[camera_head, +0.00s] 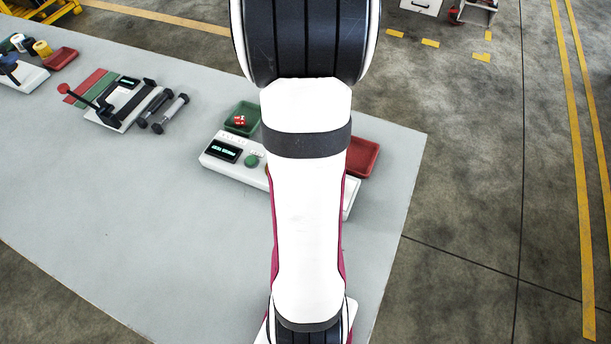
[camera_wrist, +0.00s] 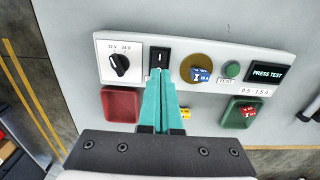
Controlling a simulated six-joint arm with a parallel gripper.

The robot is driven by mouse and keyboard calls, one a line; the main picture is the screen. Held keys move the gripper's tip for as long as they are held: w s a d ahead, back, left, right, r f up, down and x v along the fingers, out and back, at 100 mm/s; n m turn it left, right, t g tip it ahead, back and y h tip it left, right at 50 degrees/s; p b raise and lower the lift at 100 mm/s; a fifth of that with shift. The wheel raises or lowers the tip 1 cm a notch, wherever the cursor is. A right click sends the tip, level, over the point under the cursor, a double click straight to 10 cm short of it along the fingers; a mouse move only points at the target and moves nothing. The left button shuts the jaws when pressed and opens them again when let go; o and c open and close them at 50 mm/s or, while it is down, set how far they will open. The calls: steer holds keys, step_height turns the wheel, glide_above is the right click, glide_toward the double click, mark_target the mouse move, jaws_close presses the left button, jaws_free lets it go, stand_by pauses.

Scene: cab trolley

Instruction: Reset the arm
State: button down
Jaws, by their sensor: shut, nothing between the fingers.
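My gripper (camera_wrist: 160,76) shows in the wrist view with its two teal fingers together and nothing between them. The fingertips appear just below the black rocker switch (camera_wrist: 159,56) of a white tester panel (camera_wrist: 215,50); I cannot tell whether they touch it. The panel also carries a black 12 V/24 V knob (camera_wrist: 120,65), a brass disc (camera_wrist: 188,61) with a blue block (camera_wrist: 201,75) on it, a green TEST button (camera_wrist: 232,69) and a display (camera_wrist: 268,72) reading "PRESS TEST". In the head view my arm hides the gripper and part of the panel (camera_head: 225,165).
A red tray (camera_wrist: 107,104) and a green tray (camera_wrist: 229,117) holding a red block (camera_wrist: 249,111) lie beside the panel. A yellow block (camera_wrist: 186,114) is partly hidden by my fingers. A lever device (camera_head: 125,100) stands further left on the grey table (camera_head: 150,220), whose front is bare.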

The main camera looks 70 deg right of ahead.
steer(key=shift+r, duration=0.25)
steer(key=w+a+r+n, duration=0.35)
steer(key=w+a, duration=0.25)
steer(key=a, duration=0.3)
steer(key=s+a+r+n, duration=0.2)
steer(key=a+n, duration=0.1)
steer(key=a, duration=0.4)
steer(key=s+a+r+n+y, duration=0.1)
steer(key=s+a+r+n, duration=0.1)
steer(key=a, duration=0.6)
steer(key=s+a+r+n, duration=0.2)
steer(key=a+n, duration=0.2)
steer(key=a, duration=0.3)
steer(key=shift+s+a+y, duration=0.2)
steer(key=shift+a+y, duration=0.1)
steer(key=shift+y, duration=0.1)
